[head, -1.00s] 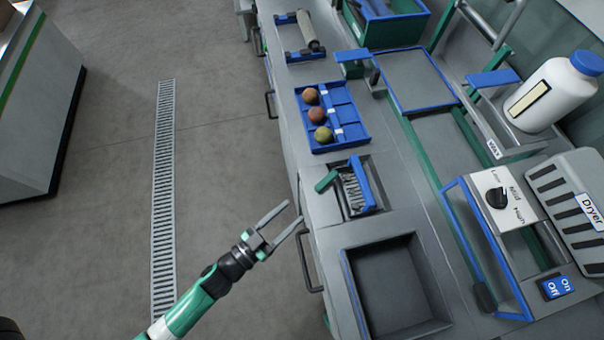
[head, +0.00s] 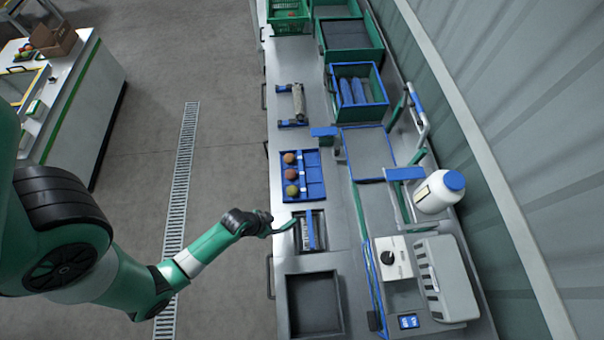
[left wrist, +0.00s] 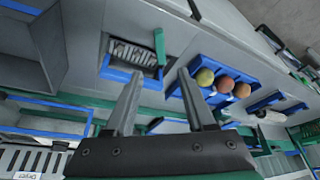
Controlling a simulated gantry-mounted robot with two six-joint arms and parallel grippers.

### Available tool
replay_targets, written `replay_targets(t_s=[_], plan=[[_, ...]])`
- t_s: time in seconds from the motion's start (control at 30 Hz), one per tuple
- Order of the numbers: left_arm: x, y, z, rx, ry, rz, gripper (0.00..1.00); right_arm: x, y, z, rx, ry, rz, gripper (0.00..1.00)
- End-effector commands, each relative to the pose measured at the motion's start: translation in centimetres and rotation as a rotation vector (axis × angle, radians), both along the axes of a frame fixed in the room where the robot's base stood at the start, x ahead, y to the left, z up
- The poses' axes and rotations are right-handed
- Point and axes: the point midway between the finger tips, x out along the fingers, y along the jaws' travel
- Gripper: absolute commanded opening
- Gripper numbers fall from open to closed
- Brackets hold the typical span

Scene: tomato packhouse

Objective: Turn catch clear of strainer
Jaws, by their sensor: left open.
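The strainer (head: 306,236), a grey slatted piece with a blue bar, sits in a small recess in the grey counter. It also shows in the left wrist view (left wrist: 132,53). The catch (head: 285,226) is a short green bar on the strainer's left edge. In the left wrist view the catch (left wrist: 160,46) lies across one end of the recess. My left gripper (head: 267,219) is just left of the catch. In the left wrist view its two fingers (left wrist: 158,90) are spread and empty, with the catch beyond their gap. I cannot tell whether they touch it. My right gripper is out of view.
A blue tray (head: 313,163) with three round fruits is behind the recess. An empty dark basin (head: 314,304) is in front. A dryer (head: 447,278), a dial box (head: 393,258) and a white bottle (head: 438,191) stand to the right.

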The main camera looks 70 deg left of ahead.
Motion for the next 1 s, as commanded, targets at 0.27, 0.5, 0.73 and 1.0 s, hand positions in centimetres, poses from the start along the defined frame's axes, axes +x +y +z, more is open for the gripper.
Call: replay_targets(t_s=[0.27, 0.5, 0.73, 1.0], plan=[[0.4, 0.1, -2.0, -0.003, 0.004, -0.002, 0.55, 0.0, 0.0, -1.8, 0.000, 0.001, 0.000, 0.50], [2.3, 0.5, -6.4, -0.003, 0.005, -0.002, 0.55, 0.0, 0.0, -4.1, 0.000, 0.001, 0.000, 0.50], [3.9, 0.9, -10.2, -0.002, 0.004, -0.002, 0.55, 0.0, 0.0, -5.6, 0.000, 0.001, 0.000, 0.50], [4.3, 1.0, -10.9, -0.002, 0.003, 0.000, 0.55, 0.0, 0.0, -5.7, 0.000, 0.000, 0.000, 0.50]])
